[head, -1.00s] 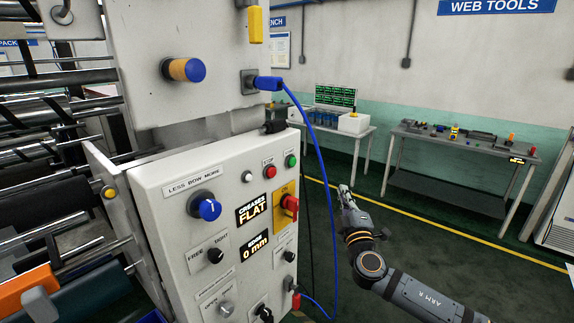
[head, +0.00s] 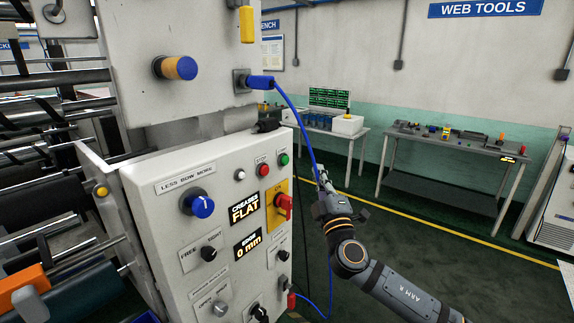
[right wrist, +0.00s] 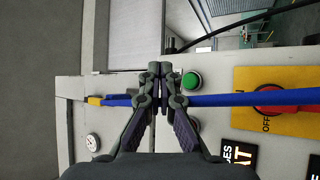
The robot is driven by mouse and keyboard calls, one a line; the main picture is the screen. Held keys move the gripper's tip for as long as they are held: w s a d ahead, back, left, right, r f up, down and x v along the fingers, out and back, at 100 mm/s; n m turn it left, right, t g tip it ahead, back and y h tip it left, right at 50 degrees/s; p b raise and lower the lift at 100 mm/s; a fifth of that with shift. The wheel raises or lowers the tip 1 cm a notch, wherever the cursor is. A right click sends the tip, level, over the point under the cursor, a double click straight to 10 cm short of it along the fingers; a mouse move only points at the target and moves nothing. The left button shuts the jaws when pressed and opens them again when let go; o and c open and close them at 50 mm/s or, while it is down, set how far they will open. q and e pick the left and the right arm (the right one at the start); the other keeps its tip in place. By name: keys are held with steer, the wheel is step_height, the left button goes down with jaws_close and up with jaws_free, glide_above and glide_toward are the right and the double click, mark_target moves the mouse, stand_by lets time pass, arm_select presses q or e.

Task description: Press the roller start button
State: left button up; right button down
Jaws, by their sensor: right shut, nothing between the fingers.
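The green button (head: 283,159) sits at the top right of the white control panel (head: 160,235), beside a red button (head: 262,170) and a small white one (head: 240,174). My right gripper (head: 321,176) is shut and empty, to the right of the panel and apart from the green button in the head view. In the right wrist view the shut fingertips (right wrist: 160,72) appear just left of the green button (right wrist: 192,81). The red button is mostly hidden behind a finger there. My left gripper is not in view.
A blue cable (head: 300,118) hangs from the upper box and passes behind my right fingers in the right wrist view (right wrist: 240,99). A red switch (head: 283,207) on a yellow plate sits below the buttons. Open floor lies right, before two tables.

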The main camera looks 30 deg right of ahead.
mark_target(285, 160)
steer(key=w+a+p, duration=0.1)
steer(key=w+a, duration=0.1)
steer(key=w, duration=0.4)
steer(key=shift+w+a+p, duration=0.35)
steer(key=shift+a, duration=0.05)
steer(key=shift+w, duration=0.1)
stand_by(1.1)
steer(key=shift+w+a, duration=0.15)
steer(key=shift+w, duration=0.15)
steer(key=shift+w+a, duration=0.15)
steer(key=shift+w, duration=0.25)
stand_by(0.7)
steer(key=shift+s, duration=0.1)
steer(key=shift+s+d+b, duration=0.3)
steer(key=shift+s+b, duration=0.05)
steer(key=shift+s, duration=0.4)
